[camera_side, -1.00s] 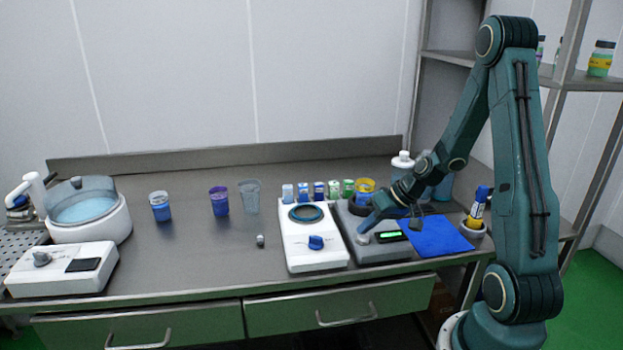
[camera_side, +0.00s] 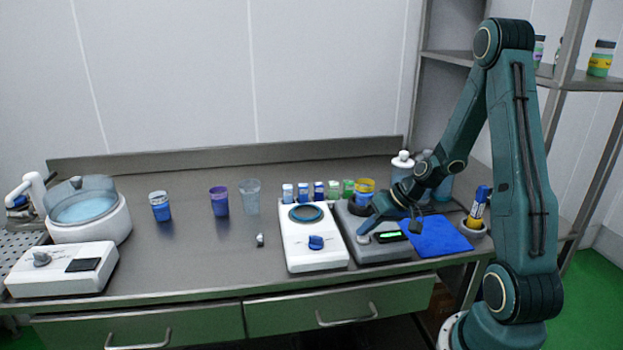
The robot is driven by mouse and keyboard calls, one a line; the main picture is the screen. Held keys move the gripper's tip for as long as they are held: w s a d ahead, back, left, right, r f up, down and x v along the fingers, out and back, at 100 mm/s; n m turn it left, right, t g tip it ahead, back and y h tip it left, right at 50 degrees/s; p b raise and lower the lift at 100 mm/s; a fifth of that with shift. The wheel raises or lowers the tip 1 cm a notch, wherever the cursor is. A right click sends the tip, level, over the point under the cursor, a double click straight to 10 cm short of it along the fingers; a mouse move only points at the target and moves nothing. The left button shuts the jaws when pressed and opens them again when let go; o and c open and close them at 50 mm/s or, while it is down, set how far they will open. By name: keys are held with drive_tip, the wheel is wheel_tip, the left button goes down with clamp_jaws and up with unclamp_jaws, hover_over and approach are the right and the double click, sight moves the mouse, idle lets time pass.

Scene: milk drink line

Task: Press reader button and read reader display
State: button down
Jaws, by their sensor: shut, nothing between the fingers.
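The reader is a grey box (camera_side: 385,255) on the bench, right of a white device. Its small display (camera_side: 389,236) is lit green, but its text is too small to read. A round pale button (camera_side: 363,239) sits at its front left. An orange-and-blue ringed container (camera_side: 365,186) stands behind, partly hidden by my arm.
The white device (camera_side: 316,259) with a blue knob is close on the left. Several small vials (camera_side: 318,190) line up behind it.

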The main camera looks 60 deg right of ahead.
sight(366, 238)
drive_tip(key=shift+f, duration=0.1)
idle(0.6)
drive_tip(key=shift+r, duration=0.85)
drive_tip(key=shift+r, duration=0.1)
drive_tip(key=shift+r, duration=2.4)
